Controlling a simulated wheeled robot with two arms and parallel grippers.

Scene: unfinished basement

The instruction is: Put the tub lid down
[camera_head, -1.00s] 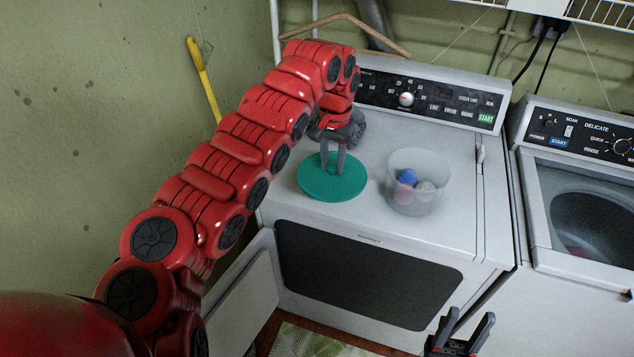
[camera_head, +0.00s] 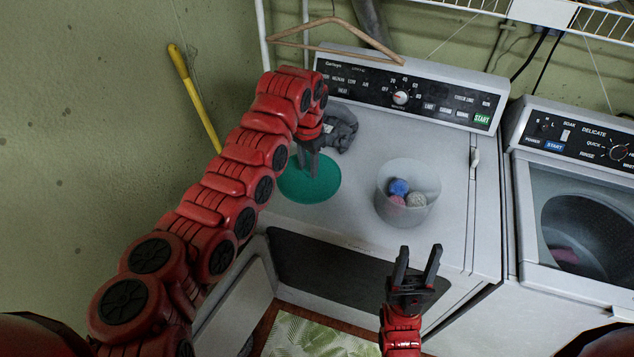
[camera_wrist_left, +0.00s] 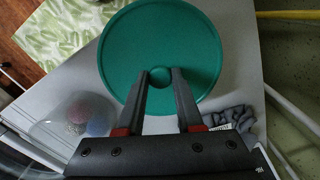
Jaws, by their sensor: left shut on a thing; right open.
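The green round tub lid (camera_head: 312,188) is at the left part of the dryer top in the head view. My left gripper (camera_head: 308,172) is shut on the lid's small centre knob; the lid fills the upper middle of the left wrist view (camera_wrist_left: 125,60). I cannot tell whether the lid touches the dryer top. The clear tub (camera_head: 408,212) stands open to the right of the lid, with blue, pink and whitish balls inside. My right gripper (camera_head: 417,266) is open and empty, in front of the dryer.
The dryer top (camera_head: 440,160) is bare right of the tub. A dark grey crumpled cloth (camera_head: 343,128) lies behind the lid. A control panel (camera_head: 430,100) rises at the back. A washer (camera_head: 575,210) stands to the right. The dryer's door (camera_head: 235,305) hangs open at lower left.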

